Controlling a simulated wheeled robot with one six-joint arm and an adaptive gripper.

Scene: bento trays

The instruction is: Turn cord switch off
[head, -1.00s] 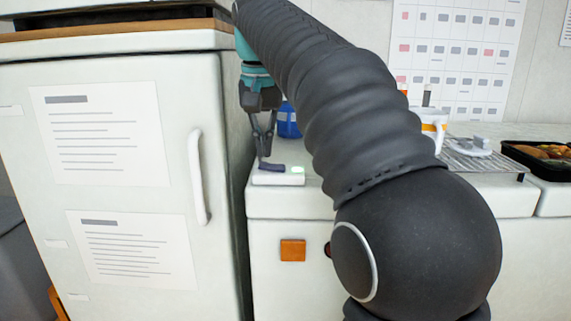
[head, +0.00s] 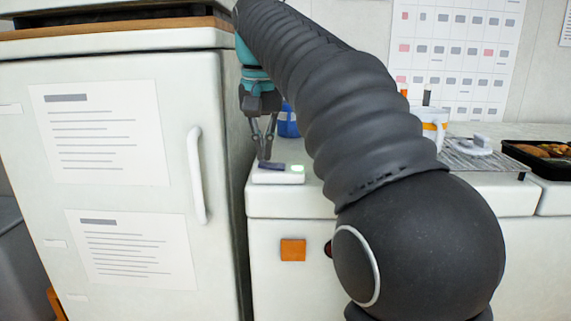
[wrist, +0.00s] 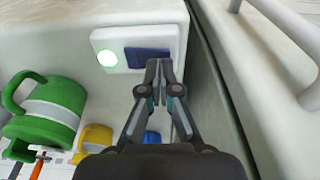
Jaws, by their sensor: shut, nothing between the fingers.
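The cord switch is a small white box (head: 279,178) on the counter's left front corner; it also shows in the wrist view (wrist: 112,36). It has a dark blue rocker (head: 272,167) and a round lamp (head: 298,169). The lamp looks pale green in the head view, and light green and bright in the wrist view (wrist: 107,58). My gripper (head: 265,158) is shut and empty, pointing down at the left part of the rocker. In the wrist view its fingertips (wrist: 159,66) overlap the rocker's edge (wrist: 146,54); I cannot tell whether they touch.
A tall white cabinet (head: 210,100) with a handle (head: 197,175) stands close left of the gripper. A blue item (head: 288,122) is behind it. A green mug (wrist: 50,108) and a yellow item (wrist: 94,138) show in the wrist view. A rack and a food tray (head: 535,165) are right.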

